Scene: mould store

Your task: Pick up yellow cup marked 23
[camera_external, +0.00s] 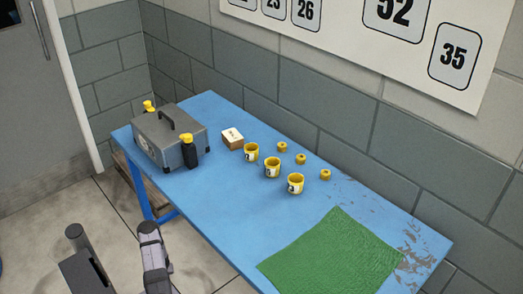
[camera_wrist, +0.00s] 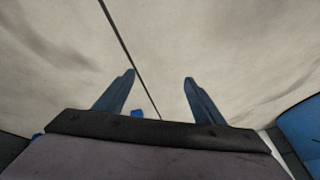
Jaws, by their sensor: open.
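Three yellow cups with white number labels stand in a row on the blue table in the external view: a back-left cup (camera_external: 251,152), a middle cup (camera_external: 272,167) and a front-right cup (camera_external: 295,184). The numbers on their labels are too small to read, so I cannot tell which is 23. My gripper (camera_wrist: 160,80) is open and empty in the wrist view, its two fingers apart over the bare floor. No cup shows in the wrist view. In the external view, parts of my arm show at the lower left, off the table.
Three small yellow pieces (camera_external: 282,147) lie behind the cups. A small box (camera_external: 232,138), a grey case (camera_external: 168,138) and a dark yellow-topped bottle (camera_external: 189,153) are left of them. A green mat (camera_external: 335,256) covers the table's (camera_external: 215,207) right part. A wall stands behind.

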